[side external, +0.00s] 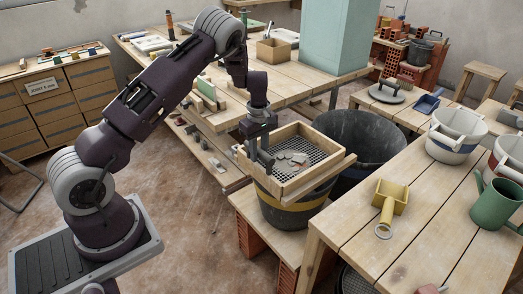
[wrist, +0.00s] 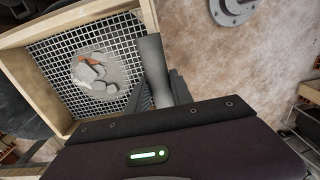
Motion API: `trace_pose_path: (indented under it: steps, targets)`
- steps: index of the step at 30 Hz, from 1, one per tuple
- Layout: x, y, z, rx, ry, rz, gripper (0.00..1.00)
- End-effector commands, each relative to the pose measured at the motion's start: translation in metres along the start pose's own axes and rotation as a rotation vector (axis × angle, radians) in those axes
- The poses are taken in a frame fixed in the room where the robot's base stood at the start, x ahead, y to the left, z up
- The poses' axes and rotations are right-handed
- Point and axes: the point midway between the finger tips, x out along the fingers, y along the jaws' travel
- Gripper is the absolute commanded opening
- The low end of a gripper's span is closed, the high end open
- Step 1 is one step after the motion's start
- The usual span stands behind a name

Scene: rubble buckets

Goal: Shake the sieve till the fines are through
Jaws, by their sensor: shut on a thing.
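The sieve (side external: 318,181) is a square wooden frame with a dark wire mesh. It sits over the mouth of a black bucket with a yellow band (side external: 290,213). My gripper (side external: 262,160) is at the sieve's left side, shut on a grey round grip there. In the wrist view the grey grip (wrist: 156,68) stands between the fingers, beside the sieve's wooden rim (wrist: 55,23). A small patch of rubble (side external: 293,157) lies on the mesh. The wrist view shows it as grey fines with pale and orange lumps (wrist: 93,72). The bucket's inside is hidden.
A large black tub (side external: 365,140) stands just behind the sieve. A plank table (side external: 400,235) at right holds a yellow scoop (side external: 390,200), white buckets (side external: 452,135) and a green watering can (side external: 494,205). A long workbench lies behind.

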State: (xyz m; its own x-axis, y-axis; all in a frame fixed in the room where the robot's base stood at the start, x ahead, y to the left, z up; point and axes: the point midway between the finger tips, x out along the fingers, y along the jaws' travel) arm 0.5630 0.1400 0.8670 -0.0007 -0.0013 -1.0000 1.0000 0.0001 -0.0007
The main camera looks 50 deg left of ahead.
Motion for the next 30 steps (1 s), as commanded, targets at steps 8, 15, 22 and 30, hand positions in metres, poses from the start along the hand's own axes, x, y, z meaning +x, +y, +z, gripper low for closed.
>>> trace_pose_path:
  steps: [8,15,22,30]
  targets:
    - [0.000,-0.002,-0.001,0.001,0.004,0.002,0.00]
    - [0.000,0.017,-0.002,0.001,0.005,0.003,0.00]
    - [0.000,0.020,-0.002,0.000,0.004,0.001,0.00]
    - [0.000,0.020,-0.001,0.000,0.003,0.001,0.70]
